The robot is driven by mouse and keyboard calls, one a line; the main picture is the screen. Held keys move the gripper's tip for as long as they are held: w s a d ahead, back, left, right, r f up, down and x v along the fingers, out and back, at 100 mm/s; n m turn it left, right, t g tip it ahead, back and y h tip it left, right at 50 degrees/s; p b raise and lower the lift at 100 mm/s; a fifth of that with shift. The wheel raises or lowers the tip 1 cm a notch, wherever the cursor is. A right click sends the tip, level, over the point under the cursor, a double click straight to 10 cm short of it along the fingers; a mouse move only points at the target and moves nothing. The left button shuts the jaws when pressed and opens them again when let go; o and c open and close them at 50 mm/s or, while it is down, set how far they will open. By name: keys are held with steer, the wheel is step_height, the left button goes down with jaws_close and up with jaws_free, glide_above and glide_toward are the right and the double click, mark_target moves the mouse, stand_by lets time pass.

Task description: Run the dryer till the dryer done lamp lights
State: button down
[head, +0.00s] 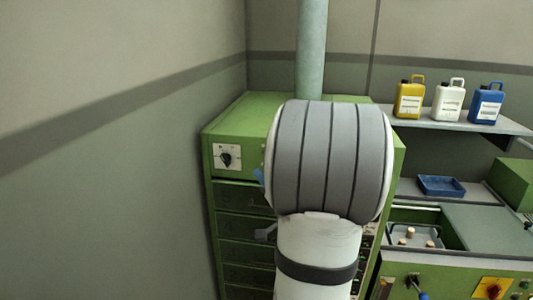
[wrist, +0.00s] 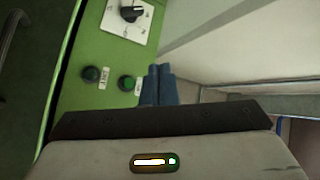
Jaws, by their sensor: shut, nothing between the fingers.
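The dryer appears to be the green cabinet (head: 232,190) with drawers, standing in the corner in the head view. A black knob on a white dial plate (head: 227,157) is on its upper front; the dial also shows at the top of the wrist view (wrist: 131,12). Neither looks lit. My gripper (wrist: 159,70) is shut and empty, its blue fingertips just right of the right fitting; contact cannot be told.
My arm hides much of the cabinet's front in the head view. To the right, a shelf (head: 455,126) holds yellow, white and blue jugs. Below are a blue tray (head: 441,186) and a green bench with corks in a recess (head: 415,236). A wall stands close at left.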

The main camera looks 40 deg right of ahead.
steer(key=w+d, duration=0.5)
steer(key=d, duration=0.1)
steer(key=shift+w+d+p, duration=0.35)
steer(key=shift+w, duration=0.05)
stand_by(2.2)
steer(key=shift+w+d, duration=0.25)
steer(key=shift+d, duration=0.05)
steer(key=shift+w+d, duration=0.25)
steer(key=shift+d, duration=0.05)
stand_by(0.7)
stand_by(0.3)
steer(key=shift+s+a+b, duration=0.45)
steer(key=shift+s+a, duration=0.1)
steer(key=shift+a, duration=0.1)
